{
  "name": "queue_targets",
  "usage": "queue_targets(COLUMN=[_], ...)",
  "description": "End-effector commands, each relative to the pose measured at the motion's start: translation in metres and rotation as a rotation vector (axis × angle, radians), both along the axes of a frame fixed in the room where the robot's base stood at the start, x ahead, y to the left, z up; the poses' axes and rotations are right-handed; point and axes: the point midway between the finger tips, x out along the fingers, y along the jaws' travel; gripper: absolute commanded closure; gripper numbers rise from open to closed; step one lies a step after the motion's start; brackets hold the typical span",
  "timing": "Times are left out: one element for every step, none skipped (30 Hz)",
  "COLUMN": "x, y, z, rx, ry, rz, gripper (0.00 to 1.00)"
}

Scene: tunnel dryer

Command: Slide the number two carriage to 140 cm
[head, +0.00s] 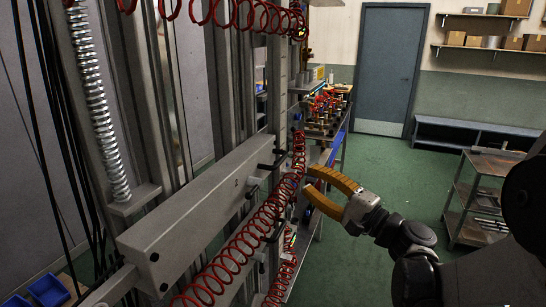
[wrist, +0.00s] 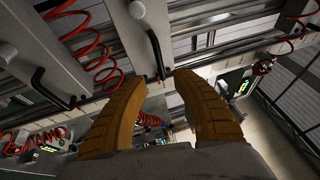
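A grey beam-like carriage (head: 190,210) runs across the vertical rails in the head view. A small dark mark shows on its face, too small to read surely as a two. Black handles stick out near its far end, partly hidden by red coiled hose. My gripper (head: 308,180) has orange fingers, parted and empty, just right of the hose and the carriage's far end. In the wrist view my gripper (wrist: 150,75) is open below a black bar handle (wrist: 155,52) on a grey block. A pale strip like a scale (head: 283,80) stands upright by the rails; its figures are unreadable.
Red coiled hose (head: 235,248) hangs along the carriage front, close to my gripper. A bench with fittings (head: 325,110) stands behind. A metal cart (head: 480,195) is at right. Green floor is free between cart and bench.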

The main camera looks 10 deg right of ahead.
Motion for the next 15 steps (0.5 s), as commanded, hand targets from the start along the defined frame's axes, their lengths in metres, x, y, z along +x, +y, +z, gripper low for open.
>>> queue_targets(x=[0.004,0.007,0.012,0.016,0.021,0.028,0.033,0.038,0.045,0.051,0.055,0.062,0.066,0.07,0.075], y=[0.002,0.005,0.008,0.011,0.015,0.018,0.022,0.025,0.03,0.032,0.036,0.039,0.042,0.044,0.046], z=[0.001,0.001,0.002,0.003,0.004,0.005,0.006,0.007,0.008,0.009,0.01,0.011,0.012,0.013,0.014], rx=[0.004,0.004,0.004,0.004,0.003,0.003,0.002,0.002,0.002,0.002,0.002,0.002,0.002,0.001,0.001], ry=[-0.002,-0.002,-0.002,-0.002,-0.002,-0.002,-0.002,-0.001,-0.002,-0.001,-0.001,0.0,0.0,-0.001,-0.001], rz=[0.002,0.003,0.003,0.005,0.005,0.005,0.006,0.005,0.006,0.004,0.005,0.004,0.004,0.005,0.003], gripper=[0.66,0.66,0.66,0.66,0.66,0.66,0.66,0.66,0.66,0.66,0.66,0.66,0.66,0.66,0.66])
